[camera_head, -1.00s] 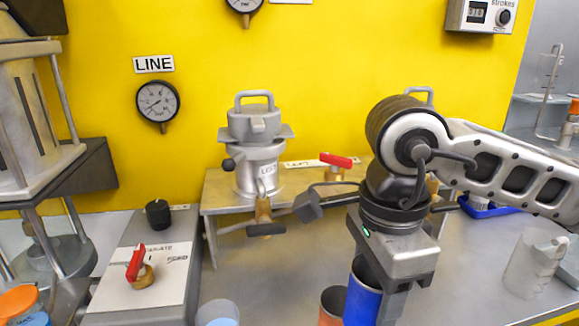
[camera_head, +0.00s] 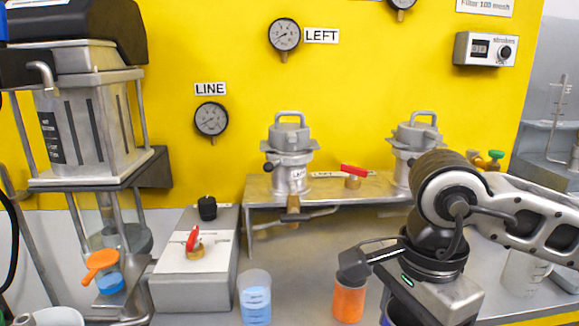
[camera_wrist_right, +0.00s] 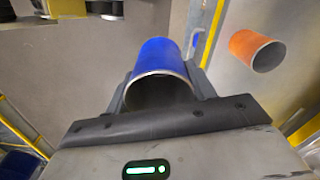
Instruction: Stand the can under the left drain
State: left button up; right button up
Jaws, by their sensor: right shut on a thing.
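My right gripper (camera_wrist_right: 161,80) is shut on a blue can (camera_wrist_right: 160,60), with a finger on each side and the open rim facing the wrist camera. In the head view the right arm comes in from the right, and only a sliver of the blue can (camera_head: 385,319) shows at the bottom edge. The can's base is hidden. The left drain is the brass valve (camera_head: 293,207) under the left pot (camera_head: 290,165), on the front of the raised shelf. The held can is in front and to the right of that drain, apart from it. My left gripper is not in view.
An orange can (camera_head: 349,300) stands on the table just left of my right gripper. A clear beaker with blue liquid (camera_head: 255,300) stands left of it. A control box with a red lever (camera_head: 194,240) is farther left. The metal shelf (camera_head: 260,190) overhangs the table below the drain.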

jog(key=shift+w+d+f+n, duration=0.15)
jog(key=shift+d+f+n, duration=0.1)
jog(key=shift+n, duration=0.3)
jog(key=shift+w+d+f+n, duration=0.1)
jog(key=shift+w+f+n, duration=0.1)
jog(key=shift+n, duration=0.35)
jog(key=w+d+f+n+p, duration=0.2)
jog(key=d+f+n+p, duration=0.1)
jog(key=n, duration=0.8)
jog(key=shift+d+f, duration=0.45)
jog(key=shift+f, duration=0.6)
